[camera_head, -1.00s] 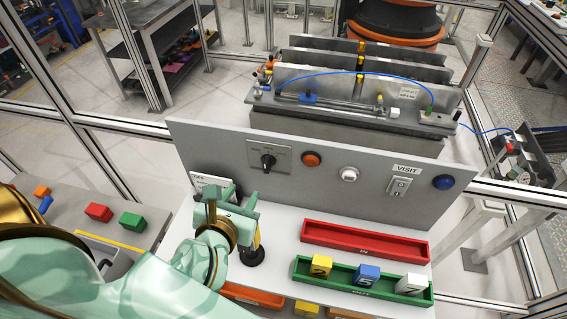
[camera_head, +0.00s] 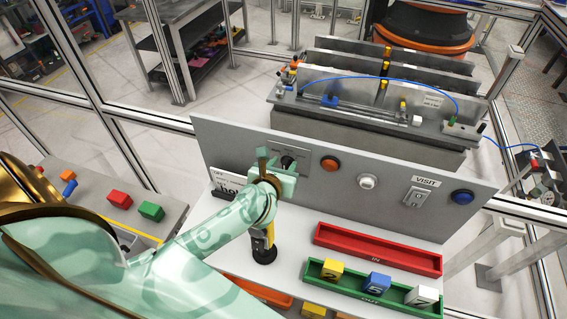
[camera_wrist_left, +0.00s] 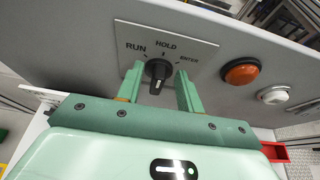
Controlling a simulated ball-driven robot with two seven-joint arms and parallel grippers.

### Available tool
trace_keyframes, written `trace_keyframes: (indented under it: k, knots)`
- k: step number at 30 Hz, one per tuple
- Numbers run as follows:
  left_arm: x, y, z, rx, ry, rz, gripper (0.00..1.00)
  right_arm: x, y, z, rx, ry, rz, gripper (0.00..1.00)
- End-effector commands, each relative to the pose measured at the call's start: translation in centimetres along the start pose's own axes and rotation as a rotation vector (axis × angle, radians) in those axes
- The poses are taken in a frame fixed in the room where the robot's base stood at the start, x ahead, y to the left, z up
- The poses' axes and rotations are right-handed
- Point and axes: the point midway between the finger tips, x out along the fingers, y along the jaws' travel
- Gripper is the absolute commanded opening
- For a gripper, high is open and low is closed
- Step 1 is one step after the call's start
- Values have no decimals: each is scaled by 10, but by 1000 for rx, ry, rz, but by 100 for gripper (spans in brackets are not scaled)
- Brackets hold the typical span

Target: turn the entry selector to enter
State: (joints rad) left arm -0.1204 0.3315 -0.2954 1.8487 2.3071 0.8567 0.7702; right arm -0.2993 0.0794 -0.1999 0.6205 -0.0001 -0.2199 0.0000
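The entry selector (camera_wrist_left: 158,72) is a black knob on a grey plate marked RUN, HOLD and ENTER, set in the upright grey panel. In the wrist view its grip stands roughly upright, in line with HOLD; the exact setting is hard to tell. My left gripper (camera_wrist_left: 158,84) is open, with one finger on each side of the knob and a visible gap on both sides. In the head view the left gripper (camera_head: 277,168) is at the panel and partly covers the selector (camera_head: 288,161). My right gripper is not in view.
An orange button (camera_head: 329,164), a white button (camera_head: 366,181), a VISIT switch (camera_head: 417,197) and a blue button (camera_head: 462,197) sit right of the selector. A red tray (camera_head: 378,250) and a green tray (camera_head: 345,289) with blocks lie below. A dark-based post (camera_head: 264,252) stands under my wrist.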

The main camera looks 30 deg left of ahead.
Motion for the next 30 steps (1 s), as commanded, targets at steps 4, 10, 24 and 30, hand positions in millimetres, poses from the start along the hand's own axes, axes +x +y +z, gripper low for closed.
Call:
trace_keyframes:
  k: [4, 10, 24, 30]
  knots:
    - [8, 0, 0, 0, 0, -1, 37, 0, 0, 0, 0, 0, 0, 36]
    - [8, 0, 0, 0, -1, -1, 37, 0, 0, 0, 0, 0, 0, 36]
    - [8, 0, 1, 13, -1, 5, 0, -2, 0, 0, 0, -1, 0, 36]
    - [8, -2, 2, 77, 0, 33, 0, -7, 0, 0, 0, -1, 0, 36]
